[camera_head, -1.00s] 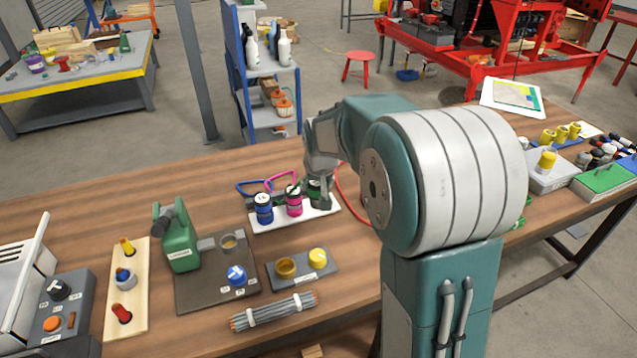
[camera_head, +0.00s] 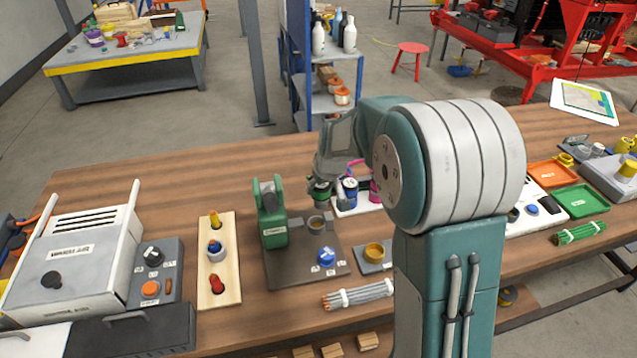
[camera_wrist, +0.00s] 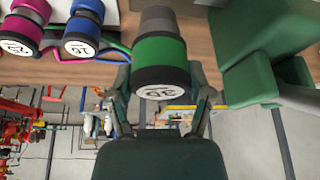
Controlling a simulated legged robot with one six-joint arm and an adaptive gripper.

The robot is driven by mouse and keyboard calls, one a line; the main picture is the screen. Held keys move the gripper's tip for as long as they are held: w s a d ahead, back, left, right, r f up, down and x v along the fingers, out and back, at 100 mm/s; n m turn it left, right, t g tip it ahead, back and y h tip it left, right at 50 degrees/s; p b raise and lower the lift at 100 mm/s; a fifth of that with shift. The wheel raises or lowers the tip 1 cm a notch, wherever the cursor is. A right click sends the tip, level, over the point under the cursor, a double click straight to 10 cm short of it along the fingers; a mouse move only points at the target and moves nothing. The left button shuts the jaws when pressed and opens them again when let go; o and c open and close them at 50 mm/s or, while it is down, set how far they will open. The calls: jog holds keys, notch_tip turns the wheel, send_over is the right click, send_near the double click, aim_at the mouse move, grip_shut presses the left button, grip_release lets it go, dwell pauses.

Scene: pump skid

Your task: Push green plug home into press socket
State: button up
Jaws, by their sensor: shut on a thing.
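The green plug (camera_wrist: 160,50) is a cylinder with a black rim, a grey upper part and a white number label. My gripper (camera_wrist: 162,95) is shut on it, one finger on each side. In the head view the green plug (camera_head: 320,189) is partly hidden by my gripper (camera_head: 321,182), above the bench beside the press. The green press (camera_head: 271,213) stands on a dark plate (camera_head: 285,272), left of my gripper. The press (camera_wrist: 262,55) fills the wrist view's right side.
A white rack (camera_head: 345,211) right of my gripper holds a blue plug (camera_head: 350,191) and a pink plug (camera_head: 374,191), partly hidden by my arm. A blue knob (camera_head: 326,257) is on the press plate. A cable bundle (camera_head: 358,294) lies in front.

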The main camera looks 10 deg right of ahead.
aim_at(313, 196)
jog(key=shift+f, duration=0.45)
jog(key=shift+a+f, duration=0.1)
jog(key=shift+f, duration=0.25)
jog(key=shift+a+f, duration=0.95)
jog(key=shift+f, duration=0.15)
jog(key=shift+d+f, duration=0.4)
jog(key=shift+d, duration=0.3)
jog(key=shift+a, duration=0.45)
jog(key=shift+d, duration=0.1)
jog(key=shift+f, duration=1.7)
